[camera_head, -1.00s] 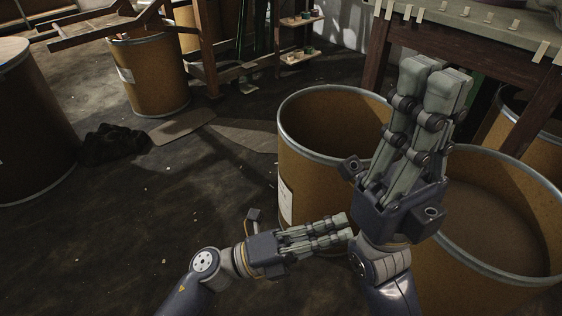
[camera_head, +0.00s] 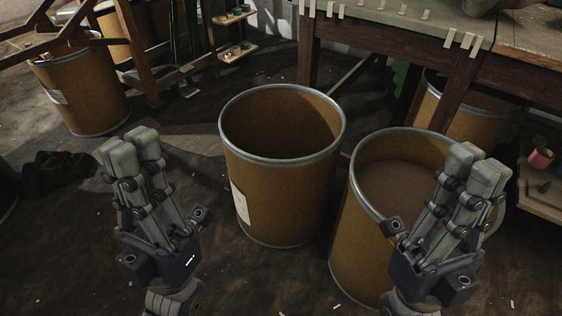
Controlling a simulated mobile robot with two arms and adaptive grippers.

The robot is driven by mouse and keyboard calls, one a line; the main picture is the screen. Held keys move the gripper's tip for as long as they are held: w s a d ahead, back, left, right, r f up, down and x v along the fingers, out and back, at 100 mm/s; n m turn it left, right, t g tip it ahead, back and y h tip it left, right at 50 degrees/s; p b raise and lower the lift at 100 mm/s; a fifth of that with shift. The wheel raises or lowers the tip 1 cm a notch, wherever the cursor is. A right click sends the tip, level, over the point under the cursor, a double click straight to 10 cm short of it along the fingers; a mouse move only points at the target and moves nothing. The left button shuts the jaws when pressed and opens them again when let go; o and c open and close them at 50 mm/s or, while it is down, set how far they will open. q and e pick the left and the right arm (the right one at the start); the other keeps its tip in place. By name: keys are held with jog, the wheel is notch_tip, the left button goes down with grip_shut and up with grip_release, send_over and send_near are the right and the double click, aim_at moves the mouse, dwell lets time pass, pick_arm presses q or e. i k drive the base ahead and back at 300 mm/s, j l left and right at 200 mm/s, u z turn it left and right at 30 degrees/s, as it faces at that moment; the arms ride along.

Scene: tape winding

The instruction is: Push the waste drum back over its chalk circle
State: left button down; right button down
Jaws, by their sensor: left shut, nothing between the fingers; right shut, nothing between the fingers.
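An open brown fibre drum (camera_head: 280,205) with a grey metal rim and a white label stands upright in the middle of the head view. A second open drum (camera_head: 350,225) stands to its right, with a brown surface inside. I cannot tell which is the waste drum. No chalk circle shows. My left gripper (camera_head: 132,148) is shut and empty, fingers upward, left of the middle drum and apart from it in the picture. My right gripper (camera_head: 476,165) is shut and empty, fingers upward, in front of the right drum and hiding part of it.
A workbench (camera_head: 385,28) with tape strips on its edge stands behind the drums. Another drum (camera_head: 450,110) is under it. A drum (camera_head: 85,95) stands at the back left beside wooden framing. A dark heap (camera_head: 55,172) lies on the floor.

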aim_at(282, 143)
jog(key=i+j+z, duration=0.2)
jog(key=j+z, duration=0.15)
jog(key=i+j+z, duration=0.15)
jog(key=j+z, duration=0.2)
jog(key=j, duration=0.2)
jog(key=i+j+z, duration=0.1)
jog(key=j+z, duration=0.6)
jog(key=j, duration=0.3)
